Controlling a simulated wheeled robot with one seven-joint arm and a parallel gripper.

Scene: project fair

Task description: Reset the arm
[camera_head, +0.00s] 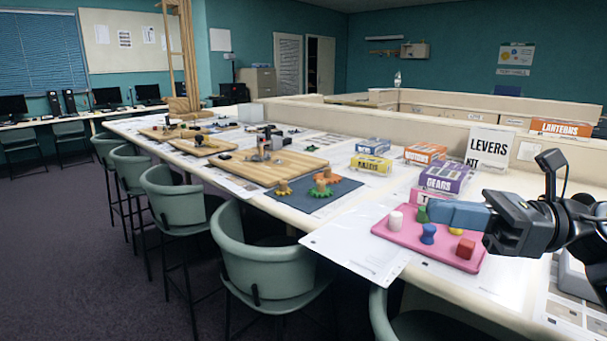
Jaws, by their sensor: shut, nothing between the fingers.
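My gripper (459,214) is at the right of the view, held above a pink tray (408,246) on the long table. Its blue fingers are shut and point left, with nothing between them. The arm comes in from the right edge. On the tray stand a white peg (395,221), a blue peg (428,234), a red block (465,249) and a green piece (422,215). A yellow piece (456,231) is partly hidden by my fingers. I cannot tell how high above the pieces the gripper is.
A levers sign (488,147), a purple gears box (446,177) and other kit boxes stand behind the tray. Wooden boards (285,165) and a dark mat with gears (310,204) lie further along the table (510,296). Green chairs (262,260) line the left side.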

